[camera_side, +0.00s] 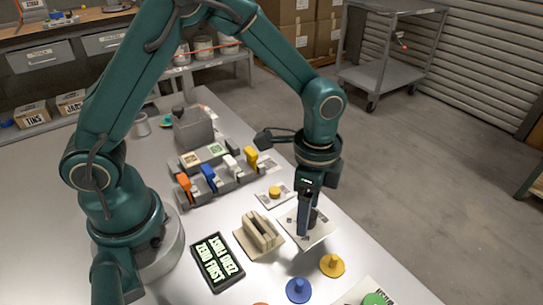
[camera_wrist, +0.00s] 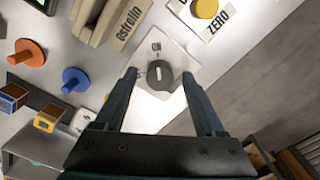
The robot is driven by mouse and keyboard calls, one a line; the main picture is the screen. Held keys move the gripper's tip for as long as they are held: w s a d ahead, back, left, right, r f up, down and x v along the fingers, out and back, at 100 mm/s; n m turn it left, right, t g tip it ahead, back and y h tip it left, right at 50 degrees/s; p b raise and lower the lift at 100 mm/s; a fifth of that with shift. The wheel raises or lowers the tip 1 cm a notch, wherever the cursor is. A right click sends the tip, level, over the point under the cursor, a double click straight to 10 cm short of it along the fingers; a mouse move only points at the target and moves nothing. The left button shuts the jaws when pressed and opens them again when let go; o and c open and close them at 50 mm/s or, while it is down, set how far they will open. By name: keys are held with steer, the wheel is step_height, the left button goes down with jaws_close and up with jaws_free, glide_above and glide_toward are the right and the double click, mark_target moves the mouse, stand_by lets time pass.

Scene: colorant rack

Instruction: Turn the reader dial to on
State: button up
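The reader dial (camera_wrist: 161,76) is a dark round knob with a light pointer line, which stands roughly upright in the wrist view. It sits on a pale square plate (camera_wrist: 178,53) with small dark marks too small to read. My gripper (camera_wrist: 159,76) is open, with one finger on each side of the dial in the wrist view. I cannot tell whether the fingers touch it. In the side view my gripper (camera_side: 304,232) points down over the plate (camera_side: 322,231) and hides most of the dial (camera_side: 314,216).
A yellow button (camera_side: 274,192) on a plate marked ZERO lies behind the dial plate. A beige device (camera_side: 260,232) stands left of it, beside a black sign (camera_side: 217,262). Blue (camera_side: 298,290) and yellow (camera_side: 332,265) knobs stand in front. A rack (camera_side: 215,180) holds coloured items.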

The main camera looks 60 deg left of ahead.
steer(key=shift+r, duration=2.6)
steer(key=s+a+r+n+t, duration=0.25)
steer(key=a+r+t, duration=0.2)
steer(key=r, duration=0.55)
steer(key=s+a+n+t, duration=0.1)
steer(key=s+a+n, duration=0.2)
steer(key=s+n, duration=0.5)
steer(key=shift+s+a+f+n, duration=0.2)
steer(key=shift+s+f+n, duration=0.15)
steer(key=shift+f+n, duration=0.1)
